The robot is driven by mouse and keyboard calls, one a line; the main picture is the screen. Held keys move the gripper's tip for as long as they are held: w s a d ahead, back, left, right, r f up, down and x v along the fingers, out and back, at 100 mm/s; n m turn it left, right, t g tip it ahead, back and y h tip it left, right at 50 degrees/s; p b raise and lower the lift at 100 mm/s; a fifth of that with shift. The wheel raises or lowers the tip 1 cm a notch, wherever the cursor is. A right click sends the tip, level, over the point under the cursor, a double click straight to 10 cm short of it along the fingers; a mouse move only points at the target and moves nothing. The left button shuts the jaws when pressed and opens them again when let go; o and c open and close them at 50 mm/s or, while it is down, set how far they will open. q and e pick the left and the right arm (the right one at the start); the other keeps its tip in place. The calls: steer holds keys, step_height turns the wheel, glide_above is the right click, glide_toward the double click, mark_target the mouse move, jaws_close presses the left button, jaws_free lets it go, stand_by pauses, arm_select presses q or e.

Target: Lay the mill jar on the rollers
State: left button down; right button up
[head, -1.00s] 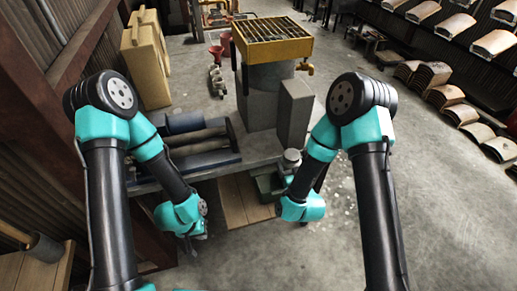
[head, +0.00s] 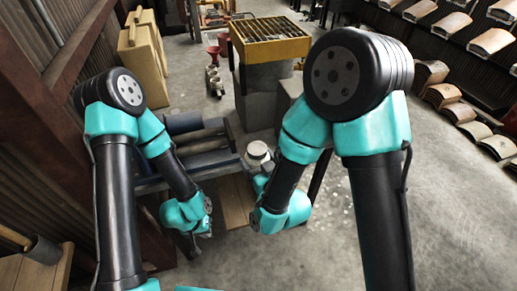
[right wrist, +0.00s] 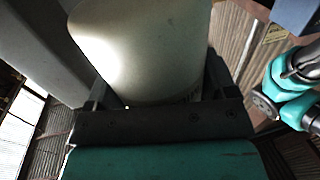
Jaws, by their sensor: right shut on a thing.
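The mill jar (head: 258,153) is a pale, cream-white cylinder with a lid, just right of the roller stand in the head view. It fills the upper middle of the right wrist view (right wrist: 140,50). My right gripper (right wrist: 152,92) is shut on the jar, a finger at each side; the forearm and wrist largely hide this grip in the head view. The dark rollers (head: 200,136) lie side by side on the bench, left of the jar, and no jar rests on them. My left gripper (head: 190,242) hangs low in front of the bench; its jaws are too unclear to read.
A grey block with a yellow grated tray (head: 270,40) stands behind the jar. Tan cases (head: 142,60) stand at the back left. Open floor (head: 450,220) lies to the right.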

stand_by(0.3)
steer(key=w+a+f, duration=0.1)
steer(key=w, duration=1.4)
steer(key=shift+a+f, duration=0.15)
steer(key=shift+a, duration=0.1)
steer(key=shift+w+f, duration=0.25)
steer(key=shift+f, duration=0.65)
steer(key=shift+w+f, duration=0.2)
steer(key=shift+f, duration=0.65)
steer(key=shift+f, duration=0.2)
steer(key=o, duration=1.3)
steer(key=shift+o, duration=0.2)
